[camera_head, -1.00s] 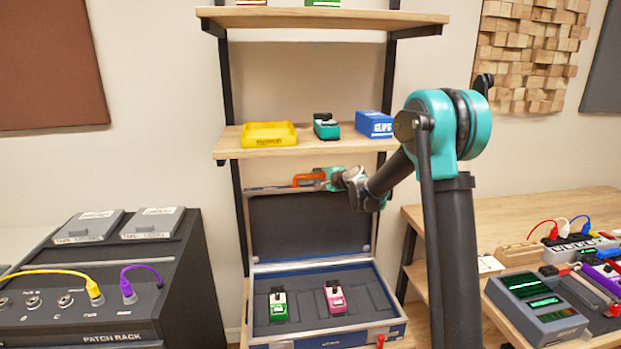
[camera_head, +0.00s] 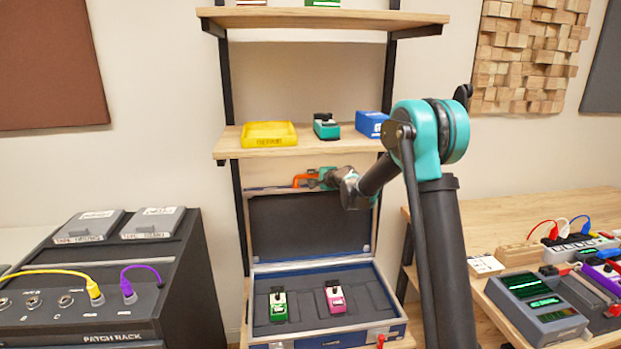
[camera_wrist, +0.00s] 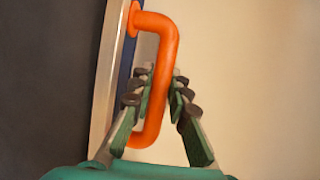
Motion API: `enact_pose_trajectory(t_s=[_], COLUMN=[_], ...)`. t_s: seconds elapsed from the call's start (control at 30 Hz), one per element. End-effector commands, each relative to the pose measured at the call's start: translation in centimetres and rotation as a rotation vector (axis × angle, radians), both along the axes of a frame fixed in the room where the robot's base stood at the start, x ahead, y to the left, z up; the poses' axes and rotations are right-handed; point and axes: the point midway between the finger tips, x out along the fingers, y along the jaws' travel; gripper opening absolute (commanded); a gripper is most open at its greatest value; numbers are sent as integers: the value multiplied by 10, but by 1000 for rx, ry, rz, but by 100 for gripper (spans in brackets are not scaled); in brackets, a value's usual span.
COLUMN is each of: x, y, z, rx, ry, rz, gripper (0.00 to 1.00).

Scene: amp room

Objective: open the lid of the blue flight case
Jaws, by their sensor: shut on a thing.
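The blue flight case (camera_head: 335,341) stands low on the shelf unit with its lid (camera_head: 309,227) raised, about upright, showing a dark lining. An orange handle (camera_head: 304,180) is on the lid's top edge. My gripper (camera_head: 311,178) is at this handle. In the wrist view, my gripper (camera_wrist: 161,78) has its green fingers on either side of the orange handle (camera_wrist: 163,48), shut on it. The lid's metal edge (camera_wrist: 108,80) runs along the left there. Inside the case are a green pedal (camera_head: 278,305) and a pink pedal (camera_head: 335,297).
Above the lid, a wooden shelf (camera_head: 285,150) holds a yellow tray (camera_head: 269,135), a teal pedal (camera_head: 326,126) and a blue box (camera_head: 371,123). A patch rack (camera_head: 113,322) stands at left. A wooden bench (camera_head: 520,215) with devices and cables is at right.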

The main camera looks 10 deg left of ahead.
Motion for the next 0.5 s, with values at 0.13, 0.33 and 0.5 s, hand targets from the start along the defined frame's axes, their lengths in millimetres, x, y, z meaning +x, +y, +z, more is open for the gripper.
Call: enact_pose_trajectory(t_s=[0.13, 0.33, 0.5], x=[0, -7, -36], y=[0, -2, -11], z=[0, 1, 5], rx=[-1, -1, -1], ry=[1, 1, 1], rz=[0, 0, 0], gripper=[0, 0, 0])
